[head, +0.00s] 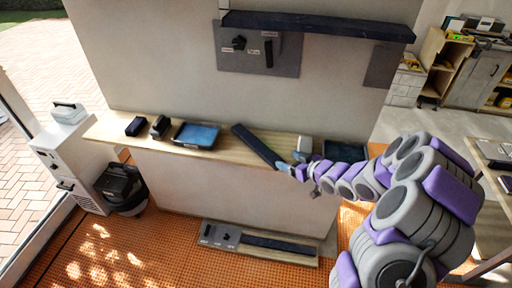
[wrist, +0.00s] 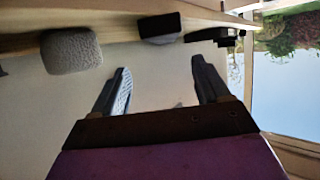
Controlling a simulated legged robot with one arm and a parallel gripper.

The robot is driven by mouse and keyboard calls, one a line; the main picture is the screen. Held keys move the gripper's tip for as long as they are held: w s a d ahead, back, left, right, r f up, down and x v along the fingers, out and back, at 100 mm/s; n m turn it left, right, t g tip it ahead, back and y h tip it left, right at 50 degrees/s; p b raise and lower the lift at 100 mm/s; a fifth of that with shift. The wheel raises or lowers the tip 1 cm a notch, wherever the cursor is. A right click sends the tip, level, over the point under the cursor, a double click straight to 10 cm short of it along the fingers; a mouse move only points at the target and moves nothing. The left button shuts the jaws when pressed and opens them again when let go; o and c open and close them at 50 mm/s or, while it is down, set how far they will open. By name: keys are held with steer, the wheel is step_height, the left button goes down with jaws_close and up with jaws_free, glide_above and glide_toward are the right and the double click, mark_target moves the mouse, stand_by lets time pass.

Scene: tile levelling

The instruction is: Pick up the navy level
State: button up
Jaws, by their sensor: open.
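A long dark navy bar, which looks like the navy level (head: 256,146), lies slanted across the wooden ledge. Its near end reaches the ledge's front edge. A dark block end at the top of the wrist view (wrist: 160,27) appears to be the same bar seen end-on. My gripper (head: 287,168) is just to the right of the bar's near end. In the wrist view, my gripper (wrist: 160,68) has its two fingers wide apart with nothing between them. The bar is beyond the fingertips, not between them.
On the ledge (head: 105,130) are a blue tray (head: 196,134), two dark blocks (head: 135,126) (head: 160,127), a pale grey block (head: 304,144) close to my gripper, and a dark tray (head: 345,152). A floor board (head: 222,235) holds another dark bar (head: 280,246).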

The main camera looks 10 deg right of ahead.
mark_target(270, 154)
steer(key=x, duration=0.4)
steer(key=shift+d+f+b, duration=0.2)
steer(key=shift+d+b, duration=0.05)
steer(key=shift+b, duration=0.1)
steer(key=shift+w+a+f, duration=0.3)
steer(key=shift+w+a, duration=0.35)
steer(key=shift+a, duration=0.1)
steer(key=b+x, duration=0.1)
steer(key=x, duration=0.2)
steer(key=shift+w+a+f+b, duration=0.2)
steer(key=shift+a+f+b, duration=0.05)
steer(key=shift+f+b, duration=0.15)
steer(key=shift+w+a+f, duration=0.1)
steer(key=shift+w+a, duration=0.1)
steer(key=shift+w, duration=0.15)
steer(key=shift+c, duration=0.2)
steer(key=c, duration=1.2)
